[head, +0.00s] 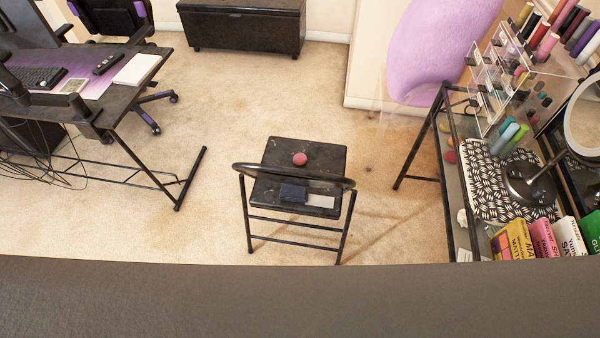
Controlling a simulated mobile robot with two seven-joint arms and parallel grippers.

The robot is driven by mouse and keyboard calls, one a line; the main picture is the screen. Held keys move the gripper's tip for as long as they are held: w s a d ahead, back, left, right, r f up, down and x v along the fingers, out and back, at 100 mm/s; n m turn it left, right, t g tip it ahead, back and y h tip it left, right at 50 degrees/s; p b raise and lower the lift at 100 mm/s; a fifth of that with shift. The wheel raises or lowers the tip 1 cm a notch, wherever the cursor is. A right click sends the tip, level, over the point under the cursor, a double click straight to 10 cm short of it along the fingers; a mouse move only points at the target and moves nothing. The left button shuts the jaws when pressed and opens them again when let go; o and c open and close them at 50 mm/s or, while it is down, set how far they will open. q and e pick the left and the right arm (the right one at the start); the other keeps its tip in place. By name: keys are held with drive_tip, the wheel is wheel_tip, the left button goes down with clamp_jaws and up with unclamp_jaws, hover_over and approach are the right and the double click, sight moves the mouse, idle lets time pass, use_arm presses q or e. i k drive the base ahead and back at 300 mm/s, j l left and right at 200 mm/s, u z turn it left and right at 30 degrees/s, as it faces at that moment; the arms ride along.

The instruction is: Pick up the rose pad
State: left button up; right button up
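A small round rose-red pad (300,159) lies on the black seat of a small metal-framed chair (325,157), near the seat's middle. Nothing touches it from above. Other small round pads, one reddish-pink (451,157), lie on the glass-topped table at the right; I cannot tell exactly what they are. Neither of my grippers shows in the head view.
The chair's curved back rail and a dark blue item (293,192) are on the near side of the pad. A desk (140,75) is at the left. The crowded glass table (460,200) is at the right. Carpet around the chair is clear.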

sight(299, 159)
drive_tip(key=k, duration=0.85)
drive_tip(key=z, duration=2.15)
drive_tip(key=k+j, duration=0.1)
drive_tip(key=j, duration=1.3)
drive_tip(key=k+j, duration=0.15)
drive_tip(key=j, duration=0.55)
drive_tip(key=k+j, duration=0.1)
drive_tip(key=j, duration=0.6)
drive_tip(key=k+j, duration=0.1)
drive_tip(key=j, duration=1.3)
drive_tip(key=k+z, duration=0.05)
